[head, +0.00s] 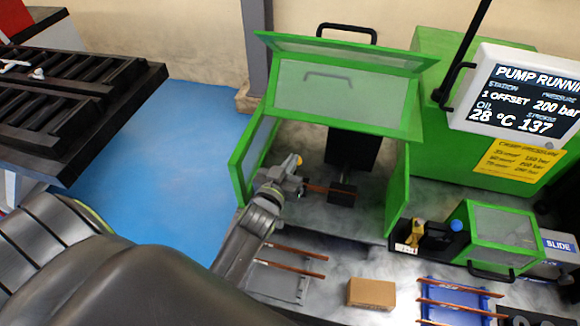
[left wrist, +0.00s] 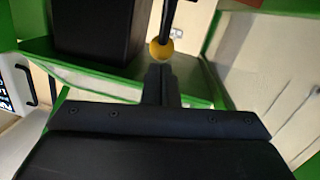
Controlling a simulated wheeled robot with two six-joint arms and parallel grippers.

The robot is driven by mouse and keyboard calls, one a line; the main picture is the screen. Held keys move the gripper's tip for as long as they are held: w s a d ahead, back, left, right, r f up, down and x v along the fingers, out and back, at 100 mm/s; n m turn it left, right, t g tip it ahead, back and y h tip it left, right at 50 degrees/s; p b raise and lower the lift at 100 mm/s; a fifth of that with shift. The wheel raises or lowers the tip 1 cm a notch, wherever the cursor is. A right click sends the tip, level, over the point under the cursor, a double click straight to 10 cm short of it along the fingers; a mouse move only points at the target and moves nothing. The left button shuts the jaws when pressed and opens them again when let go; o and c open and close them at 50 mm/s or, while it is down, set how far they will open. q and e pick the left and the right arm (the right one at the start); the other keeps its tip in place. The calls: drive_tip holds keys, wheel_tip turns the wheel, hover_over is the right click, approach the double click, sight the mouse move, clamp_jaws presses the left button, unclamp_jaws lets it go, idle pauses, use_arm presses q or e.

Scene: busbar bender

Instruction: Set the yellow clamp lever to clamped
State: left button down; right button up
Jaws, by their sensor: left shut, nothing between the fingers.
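The yellow clamp lever shows as a yellow ball knob (head: 298,160) inside the green-framed bender enclosure in the head view. In the left wrist view the yellow knob (left wrist: 161,49) sits on a dark rod, right at the tips of my fingers. My left gripper (head: 294,184) reaches in through the open front of the enclosure and is shut and empty. Its closed fingers (left wrist: 160,72) point at the knob; I cannot tell whether they touch it. The gripper and wrist hide the lower part of the lever in the head view. My right gripper is not in view.
The enclosure's green hood (head: 345,97) is raised. A copper bar (head: 328,190) lies at the black tooling beside my gripper. Green side frames stand close on both sides. A cardboard box (head: 371,293) and a blue rack (head: 452,303) with copper bars are in front.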

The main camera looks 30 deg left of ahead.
use_arm(q)
drive_tip(key=shift+w+a+f+b, duration=0.15)
drive_tip(key=shift+w+f+b, duration=0.2)
drive_tip(key=shift+w+b, duration=0.25)
drive_tip(key=shift+w+a+f+b, duration=0.15)
drive_tip(key=shift+w+f+b, duration=0.2)
drive_tip(key=shift+w+b, duration=0.25)
drive_tip(key=shift+w+f, duration=0.1)
drive_tip(key=shift+w, duration=0.15)
drive_tip(key=shift+w+a+f+p, duration=0.1)
drive_tip(key=shift+w+a+p, duration=0.05)
drive_tip(key=shift+w+p, duration=0.15)
drive_tip(key=shift+w+a+f+g, duration=0.1)
drive_tip(key=shift+w+f+g, duration=0.3)
drive_tip(key=shift+g, duration=0.3)
drive_tip(key=shift+s, duration=0.1)
drive_tip(key=shift+p, duration=0.35)
